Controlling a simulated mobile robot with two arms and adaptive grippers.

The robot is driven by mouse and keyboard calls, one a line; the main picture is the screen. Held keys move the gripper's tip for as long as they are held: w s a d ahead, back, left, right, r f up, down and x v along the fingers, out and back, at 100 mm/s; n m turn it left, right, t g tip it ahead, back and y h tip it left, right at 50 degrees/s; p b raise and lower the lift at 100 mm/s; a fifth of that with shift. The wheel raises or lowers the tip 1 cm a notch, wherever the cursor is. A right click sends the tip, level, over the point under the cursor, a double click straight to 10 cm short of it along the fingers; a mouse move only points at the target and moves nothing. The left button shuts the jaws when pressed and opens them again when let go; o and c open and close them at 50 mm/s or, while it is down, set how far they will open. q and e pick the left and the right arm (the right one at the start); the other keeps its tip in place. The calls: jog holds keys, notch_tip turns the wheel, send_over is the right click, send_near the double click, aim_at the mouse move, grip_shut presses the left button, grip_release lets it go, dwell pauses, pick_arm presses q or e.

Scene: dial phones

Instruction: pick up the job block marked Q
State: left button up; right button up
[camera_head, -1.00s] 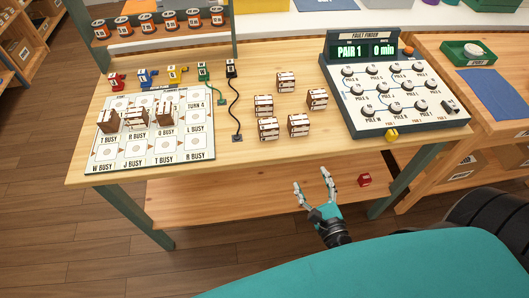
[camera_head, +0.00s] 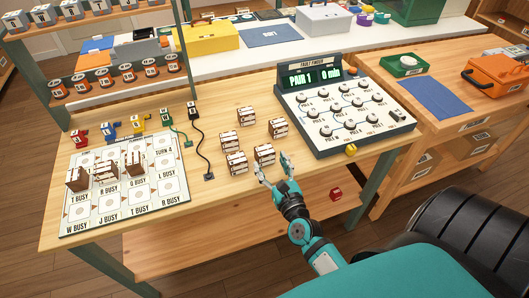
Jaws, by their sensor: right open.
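Several brown-and-white job blocks stand loose mid-table in the head view: a back one (camera_head: 246,117), a right one (camera_head: 278,128), a left one (camera_head: 230,141), a front-left one (camera_head: 236,163) and a front-right one (camera_head: 264,154). Three more blocks stand on the white board: left (camera_head: 75,179), middle (camera_head: 105,172) and right (camera_head: 135,163). Their letters are too small to read, so I cannot tell which is Q. My right gripper (camera_head: 274,167) is open and empty, its fingers at the table's front edge just in front of the front-right block. My left gripper is not in view.
The white board (camera_head: 110,205) has printed cells, one reading Q BUSY. The fault finder panel (camera_head: 343,118) stands to the right, showing PAIR 1 and 0 min. A red cube (camera_head: 336,194) lies below the table's front edge.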

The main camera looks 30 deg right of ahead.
aim_at(267, 155)
jog(key=shift+w+d+r, duration=0.1)
jog(key=shift+w+r, duration=0.05)
jog(key=shift+w, duration=0.25)
jog(key=p+x, duration=0.1)
jog(key=x, duration=0.2)
jog(key=shift+w+d+r, duration=0.1)
jog(key=shift+w, duration=0.2)
jog(key=shift+w+d, duration=0.1)
jog(key=shift+w, duration=0.35)
jog(key=shift+s, duration=0.1)
jog(key=c, duration=0.9)
jog(key=shift+c, duration=0.3)
